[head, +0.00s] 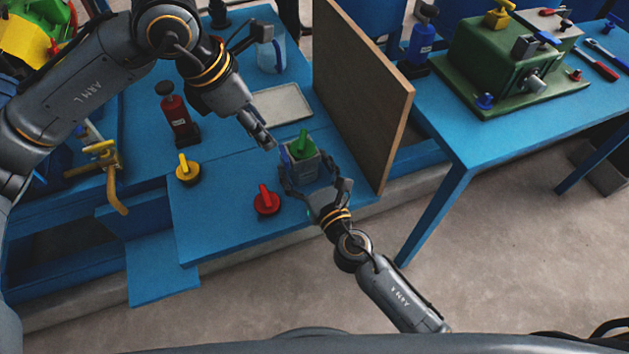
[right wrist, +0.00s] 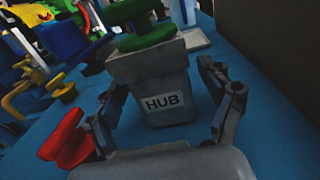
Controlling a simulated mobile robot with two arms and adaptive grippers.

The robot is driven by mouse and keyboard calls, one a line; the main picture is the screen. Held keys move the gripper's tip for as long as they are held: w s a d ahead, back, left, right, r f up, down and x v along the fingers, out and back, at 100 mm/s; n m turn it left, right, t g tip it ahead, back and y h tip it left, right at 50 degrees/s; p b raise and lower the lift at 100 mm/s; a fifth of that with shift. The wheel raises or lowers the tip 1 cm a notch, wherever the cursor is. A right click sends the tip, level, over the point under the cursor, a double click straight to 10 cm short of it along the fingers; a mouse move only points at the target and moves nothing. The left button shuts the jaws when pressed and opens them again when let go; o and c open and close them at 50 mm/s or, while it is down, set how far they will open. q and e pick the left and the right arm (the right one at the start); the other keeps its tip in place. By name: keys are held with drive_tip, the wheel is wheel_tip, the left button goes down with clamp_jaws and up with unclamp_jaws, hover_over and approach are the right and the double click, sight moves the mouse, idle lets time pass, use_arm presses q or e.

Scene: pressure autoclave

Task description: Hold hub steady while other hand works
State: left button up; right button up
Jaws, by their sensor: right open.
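The hub (head: 309,170) is a grey block standing upright on the blue bench, with a green handle (head: 302,147) on top. My right gripper (head: 314,187) is open, with one finger on each side of the hub. In the right wrist view, gaps show between its fingers (right wrist: 168,105) and the hub. My left gripper (head: 268,142) is above and left of the hub, apart from it. Its fingertips look close together, but whether they are shut is unclear.
A red-handled knob (head: 266,201) and a yellow-handled knob (head: 187,172) stand left of the hub. A grey tray (head: 282,103) lies behind it. A wooden panel (head: 365,85) rises close on the right. A red bottle (head: 177,117) stands further left.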

drive_tip(key=shift+x, duration=1.05)
